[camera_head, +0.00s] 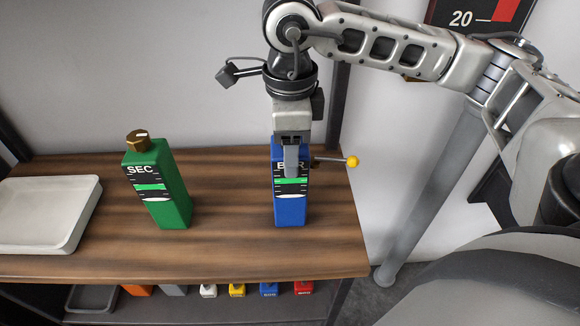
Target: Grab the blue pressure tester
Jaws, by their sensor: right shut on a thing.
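The blue pressure tester (290,209) stands upright on the wooden shelf, right of the middle. It has a dark scale with a green band and a label partly hidden by my gripper. A lever with a yellow ball (352,161) sticks out to its right. My right gripper (291,167) comes down from above and is shut on the upper part of the blue tester. The tester's top is hidden behind the gripper. My left gripper is not in view.
A green device marked SEC (158,190) with a brown knob stands upright to the left. A pale tray (45,240) lies at the far left. Several small coloured items sit on a lower shelf. The wooden shelf (235,235) is clear between the two devices.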

